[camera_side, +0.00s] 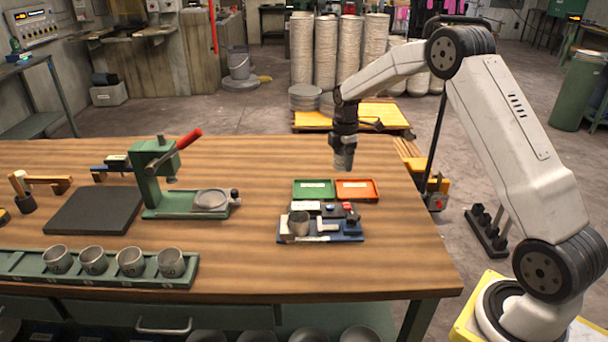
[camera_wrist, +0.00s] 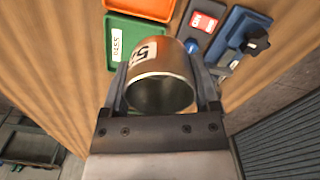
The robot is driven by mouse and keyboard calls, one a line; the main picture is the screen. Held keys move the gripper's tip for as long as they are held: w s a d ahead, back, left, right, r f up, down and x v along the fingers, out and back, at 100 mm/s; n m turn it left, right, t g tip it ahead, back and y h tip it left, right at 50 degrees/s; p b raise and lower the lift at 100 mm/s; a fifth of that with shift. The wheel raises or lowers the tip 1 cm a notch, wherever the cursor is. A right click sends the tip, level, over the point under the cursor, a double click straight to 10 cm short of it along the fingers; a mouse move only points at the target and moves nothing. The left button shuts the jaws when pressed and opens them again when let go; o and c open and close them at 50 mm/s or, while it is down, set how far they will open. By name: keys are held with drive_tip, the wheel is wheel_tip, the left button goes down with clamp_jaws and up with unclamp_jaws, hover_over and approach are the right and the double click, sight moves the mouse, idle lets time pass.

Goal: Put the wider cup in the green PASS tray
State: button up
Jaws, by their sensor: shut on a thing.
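My gripper (camera_side: 344,143) is shut on a grey metal cup (camera_side: 343,161) and holds it in the air above the table, behind the trays. In the wrist view the cup (camera_wrist: 160,85) sits between the two fingers, its open mouth toward the camera and a white number label on its side. The green PASS tray (camera_side: 314,197) lies on the table below; it also shows in the wrist view (camera_wrist: 112,58), left of the cup. A second metal cup (camera_side: 298,226) stands on a blue measuring fixture (camera_side: 345,236). I cannot tell from the frames which cup is wider.
An orange-red tray (camera_side: 357,197) adjoins the green tray on its right. A green press (camera_side: 158,180) with a red handle stands to the left. Several cups stand in a green rack (camera_side: 95,279) at the front left. The wooden table between press and trays is clear.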

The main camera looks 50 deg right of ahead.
hover_over(313, 191)
wheel_tip(313, 191, down, 3)
drive_tip(key=shift+r, duration=0.1)
drive_tip(key=shift+f, duration=0.2)
drive_tip(key=shift+f, duration=3.3)
drive_tip(key=shift+f, duration=0.3)
drive_tip(key=o, duration=1.1)
drive_tip(key=shift+r, duration=0.1)
drive_tip(key=shift+r, duration=3.9)
